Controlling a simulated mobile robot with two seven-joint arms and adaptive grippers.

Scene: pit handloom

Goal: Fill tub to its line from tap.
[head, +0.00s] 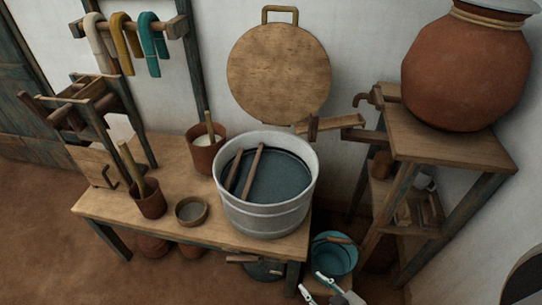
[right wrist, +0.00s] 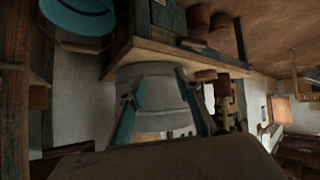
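A grey round tub (head: 268,217) stands on the wooden bench, with dark blue liquid and two wooden sticks in it. I cannot make out a fill line for certain. The tap (head: 368,98) juts left from the stand beside the big clay pot (head: 465,65). A wooden trough (head: 340,121) lies below the tap, towards the tub's back rim. My right gripper (head: 311,282) is low, in front of the bench, apart from tub and tap. In the right wrist view its fingers (right wrist: 158,95) are spread and empty, with a grey vessel beyond. My left gripper is out of view.
A teal bucket (head: 333,256) with a wooden grip is on the floor close to my right gripper. The wooden stand (head: 440,145) is at the right. A white-filled pot (head: 204,155), a brown cup (head: 150,202) and a small bowl (head: 191,211) occupy the bench's left.

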